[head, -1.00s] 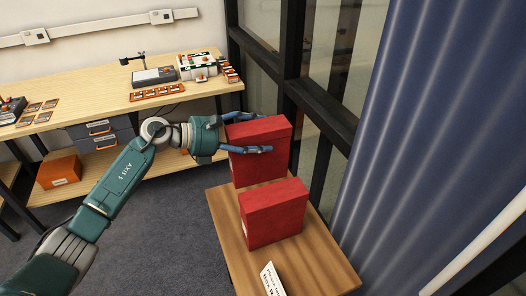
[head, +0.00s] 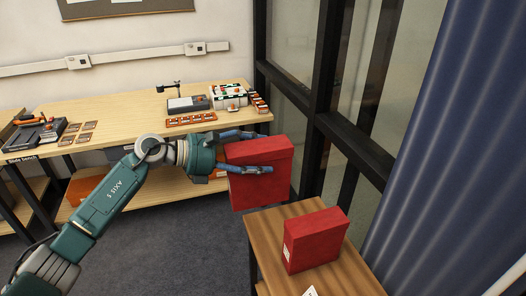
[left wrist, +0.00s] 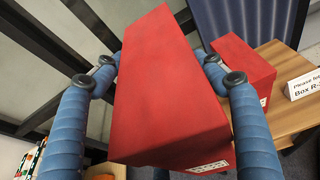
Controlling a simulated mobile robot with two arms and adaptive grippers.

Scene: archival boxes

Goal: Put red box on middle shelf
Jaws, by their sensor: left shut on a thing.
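My left gripper (head: 254,152) is shut on a red box (head: 262,185) and holds it upright beyond the far left edge of the small wooden table. In the left wrist view the held red box (left wrist: 165,95) fills the middle between the blue fingers, with a white label low on its end. A second red box (head: 316,241) stands on the small table (head: 278,228); it also shows in the left wrist view (left wrist: 243,66). My right gripper is not in view. No middle shelf can be made out.
A long workbench (head: 120,118) with devices and orange cards runs along the back wall. A white sign (left wrist: 303,84) stands on the small table. A black-framed glass partition (head: 325,110) and blue curtain (head: 440,140) are at right. Grey floor (head: 190,250) is open at centre.

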